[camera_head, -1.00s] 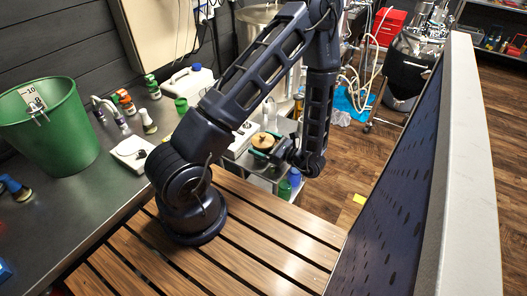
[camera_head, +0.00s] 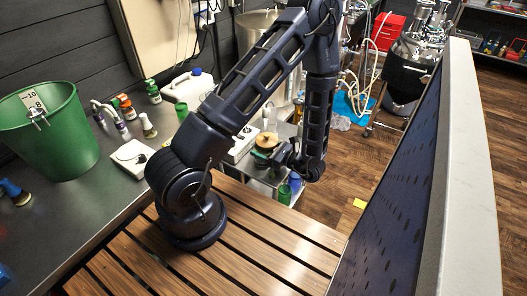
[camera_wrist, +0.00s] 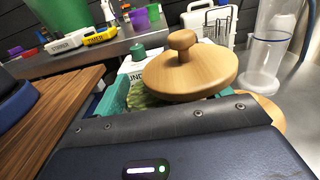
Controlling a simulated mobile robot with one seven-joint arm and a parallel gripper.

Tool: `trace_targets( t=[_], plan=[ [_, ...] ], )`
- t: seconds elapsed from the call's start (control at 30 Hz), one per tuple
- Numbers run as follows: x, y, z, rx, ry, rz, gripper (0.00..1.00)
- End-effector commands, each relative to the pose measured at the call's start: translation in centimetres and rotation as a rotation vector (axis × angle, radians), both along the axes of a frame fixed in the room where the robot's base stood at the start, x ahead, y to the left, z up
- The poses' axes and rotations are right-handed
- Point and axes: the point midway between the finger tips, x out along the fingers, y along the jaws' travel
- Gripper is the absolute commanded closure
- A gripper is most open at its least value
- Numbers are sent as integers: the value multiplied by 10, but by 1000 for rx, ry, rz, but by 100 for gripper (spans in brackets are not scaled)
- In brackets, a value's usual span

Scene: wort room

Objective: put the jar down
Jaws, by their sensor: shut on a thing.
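The jar shows mostly as its round wooden lid with a knob (camera_wrist: 190,75) in the wrist view, with a strip of green contents below the lid. In the head view the lid (camera_head: 265,140) shows beyond my arm, over the small metal table by the wall. My gripper (camera_head: 274,152) is shut on the jar, with a teal finger (camera_wrist: 114,98) at its left side. The jar's bottom is hidden, so I cannot tell whether it touches the surface below.
A clear cylinder (camera_wrist: 270,45) stands on the metal surface right of the jar. A white rack (camera_wrist: 208,22) stands behind. The counter (camera_head: 75,215) with a green bucket (camera_head: 50,135) lies left.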

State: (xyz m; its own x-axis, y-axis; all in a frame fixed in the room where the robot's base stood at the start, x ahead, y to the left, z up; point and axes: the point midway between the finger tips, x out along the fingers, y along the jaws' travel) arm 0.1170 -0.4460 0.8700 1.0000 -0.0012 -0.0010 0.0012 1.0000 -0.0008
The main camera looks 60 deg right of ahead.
Motion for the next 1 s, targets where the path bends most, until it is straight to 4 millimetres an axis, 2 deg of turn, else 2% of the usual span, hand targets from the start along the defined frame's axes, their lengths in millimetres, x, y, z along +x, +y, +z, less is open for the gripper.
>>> trace_targets(
  t=[0.27,1.0],
  plan=[
    [1,0,26,-3,1,1,95],
    [0,0,153,-4,0,1,95]
  ],
)
